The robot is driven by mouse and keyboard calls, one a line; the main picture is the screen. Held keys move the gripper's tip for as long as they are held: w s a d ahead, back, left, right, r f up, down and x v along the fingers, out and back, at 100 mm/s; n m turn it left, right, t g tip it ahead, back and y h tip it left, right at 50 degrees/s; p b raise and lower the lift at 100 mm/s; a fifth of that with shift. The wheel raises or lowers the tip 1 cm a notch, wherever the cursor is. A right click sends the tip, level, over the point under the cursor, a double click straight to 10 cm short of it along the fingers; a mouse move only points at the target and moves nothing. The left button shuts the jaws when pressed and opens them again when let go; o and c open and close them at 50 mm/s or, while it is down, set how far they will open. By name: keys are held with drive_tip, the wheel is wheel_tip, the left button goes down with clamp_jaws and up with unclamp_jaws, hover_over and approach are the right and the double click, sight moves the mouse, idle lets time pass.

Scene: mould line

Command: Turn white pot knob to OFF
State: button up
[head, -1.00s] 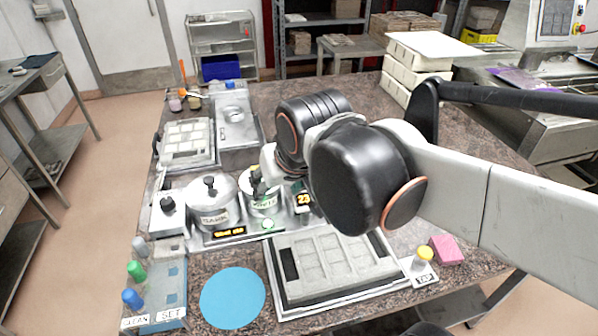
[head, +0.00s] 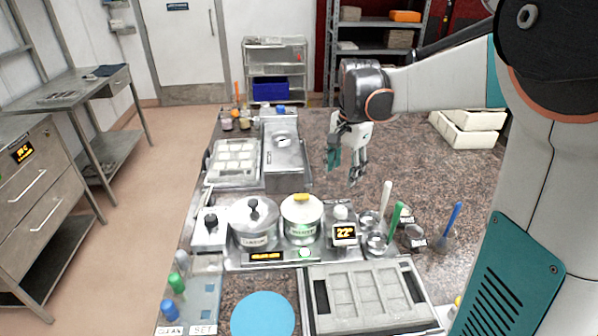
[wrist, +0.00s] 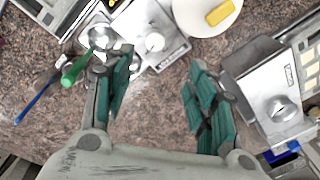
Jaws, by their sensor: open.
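The white pot (head: 300,222) is a cream pot with a yellow lid handle, right of a metal pot. A small metal control box (head: 343,234) stands against its right side, with a pale round knob (head: 341,213) on top and a lit display on its front. In the wrist view the knob (wrist: 154,42) sits beyond the fingers, and the white pot (wrist: 190,22) shows at the top edge. The knob's markings are too small to read. My gripper (head: 346,166) is open and empty, fingers pointing down, behind the knob and apart from it. It also shows in the wrist view (wrist: 163,105).
The metal pot (head: 254,228) and a black-knobbed box (head: 210,230) stand left. Small cups with upright tools, including a green handle (head: 396,218), stand close right of the control box. A mould tray (head: 318,302) lies in front. The counter right of my gripper is clear.

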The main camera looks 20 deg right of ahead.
sight(341, 209)
drive_tip(key=shift+m, duration=0.5)
drive_tip(key=f+b, duration=0.1)
drive_tip(key=f, duration=0.4)
drive_tip(key=f+b, duration=0.1)
drive_tip(key=f, duration=0.4)
drive_tip(key=d+f+b, duration=0.1)
drive_tip(key=f+b, duration=0.1)
drive_tip(key=f, duration=0.2)
drive_tip(key=shift+w+d+f, duration=0.1)
drive_tip(key=shift+w+f, duration=0.3)
drive_tip(key=shift+c, duration=0.4)
drive_tip(key=c, duration=1)
